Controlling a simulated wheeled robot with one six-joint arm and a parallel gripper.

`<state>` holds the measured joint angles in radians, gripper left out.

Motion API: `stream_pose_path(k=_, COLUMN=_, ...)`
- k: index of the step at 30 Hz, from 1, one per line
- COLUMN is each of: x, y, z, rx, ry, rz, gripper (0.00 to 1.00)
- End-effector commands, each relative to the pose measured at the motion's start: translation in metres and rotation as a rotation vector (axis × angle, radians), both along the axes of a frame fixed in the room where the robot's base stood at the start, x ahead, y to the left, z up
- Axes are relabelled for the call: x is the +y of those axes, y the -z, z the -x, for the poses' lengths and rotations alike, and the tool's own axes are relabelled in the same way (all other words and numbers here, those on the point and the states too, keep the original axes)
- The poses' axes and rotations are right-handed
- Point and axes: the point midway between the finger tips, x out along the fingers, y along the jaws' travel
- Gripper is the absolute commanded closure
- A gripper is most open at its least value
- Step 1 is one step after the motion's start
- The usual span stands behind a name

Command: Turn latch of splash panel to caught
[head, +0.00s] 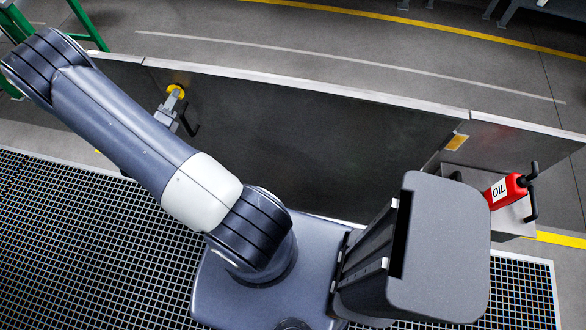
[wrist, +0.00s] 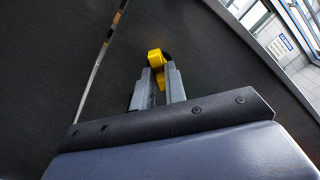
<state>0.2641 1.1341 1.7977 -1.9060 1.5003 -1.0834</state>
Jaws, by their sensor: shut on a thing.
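The splash panel (head: 300,140) is a long dark upright panel with a pale top edge, standing behind my arm in the head view. Its yellow latch (head: 176,90) is near the panel's upper left. My gripper (head: 171,103) reaches it from the front and is shut on it. In the wrist view the yellow latch (wrist: 155,58) shows between and above the fingertips of my gripper (wrist: 163,76). A yellow part of it points down between the fingers. The fingers hide some of the latch, and I cannot tell whether it is caught.
A black handle (head: 190,122) sits on the panel just right of the gripper. A red oil can (head: 506,191) stands on a grey box (head: 512,217) at the right. A yellow plate (head: 457,142) is near the right panel joint. Grid flooring (head: 80,240) lies in front.

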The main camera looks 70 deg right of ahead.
Motion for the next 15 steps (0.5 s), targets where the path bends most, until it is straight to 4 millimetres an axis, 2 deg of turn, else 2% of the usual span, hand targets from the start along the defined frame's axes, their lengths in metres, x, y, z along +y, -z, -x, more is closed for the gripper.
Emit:
stream_pose_path(k=8, x=0.0, y=-0.0008, z=-0.0001, rx=0.02, ry=0.0, rz=0.002, gripper=1.0)
stream_pose_path(k=15, x=0.0001, y=-0.0027, z=0.0002, rx=0.255, ry=0.0, rz=0.02, gripper=1.0)
